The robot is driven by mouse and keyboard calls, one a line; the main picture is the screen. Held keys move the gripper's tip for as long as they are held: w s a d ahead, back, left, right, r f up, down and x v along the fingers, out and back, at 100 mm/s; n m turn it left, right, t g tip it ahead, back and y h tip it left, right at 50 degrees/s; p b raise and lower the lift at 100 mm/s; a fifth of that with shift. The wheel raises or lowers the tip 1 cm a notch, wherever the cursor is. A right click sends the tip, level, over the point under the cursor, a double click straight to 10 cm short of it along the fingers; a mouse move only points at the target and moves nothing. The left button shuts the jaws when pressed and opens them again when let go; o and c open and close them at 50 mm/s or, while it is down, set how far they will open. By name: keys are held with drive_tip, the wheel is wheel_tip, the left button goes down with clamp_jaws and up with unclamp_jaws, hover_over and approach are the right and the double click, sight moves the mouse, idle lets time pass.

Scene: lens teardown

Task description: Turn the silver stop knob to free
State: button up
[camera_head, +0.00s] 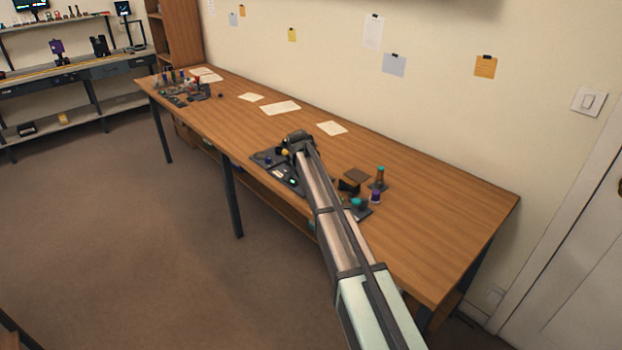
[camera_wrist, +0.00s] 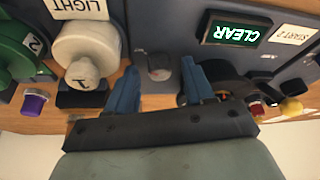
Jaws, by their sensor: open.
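In the wrist view, a small silver-grey round knob (camera_wrist: 158,74) sits on the grey panel between the two blue fingers of my gripper (camera_wrist: 159,66). The fingers stand apart, one on each side of the knob, with a visible gap to it. I cannot tell how deep they reach or which way the knob points. In the head view my gripper (camera_head: 298,140) is over the far end of the dark panel on the table, and the arm and gripper hide the knob there.
A lit green CLEAR sign (camera_wrist: 236,32) is on the panel. Red (camera_wrist: 256,108) and yellow (camera_wrist: 291,107) knobs are at right. Papers (camera_head: 281,107) lie on the wooden table (camera_head: 430,215).

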clamp_jaws()
drive_tip(key=shift+n, duration=0.3)
drive_tip(key=n, duration=0.1)
drive_tip(key=n+y, duration=0.1)
drive_tip(key=n, duration=0.1)
drive_tip(key=n+y, duration=0.1)
drive_tip(key=n, duration=0.1)
drive_tip(key=shift+d+t, duration=0.25)
drive_tip(key=shift+t, duration=0.05)
drive_tip(key=n+y, duration=0.2)
drive_tip(key=n, duration=0.3)
drive_tip(key=shift+d+n, duration=0.1)
drive_tip(key=shift+n, duration=0.3)
drive_tip(key=n, duration=0.2)
drive_tip(key=n+g+y, duration=0.1)
drive_tip(key=n, duration=0.1)
drive_tip(key=n+g+y, duration=0.1)
drive_tip(key=n, duration=0.1)
drive_tip(key=shift+w+d, duration=0.1)
drive_tip(key=shift+w, duration=0.15)
drive_tip(key=n+g, duration=0.1)
drive_tip(key=n, duration=0.2)
drive_tip(key=n+g, duration=0.1)
drive_tip(key=n, duration=0.2)
drive_tip(key=shift+g+y, duration=0.3)
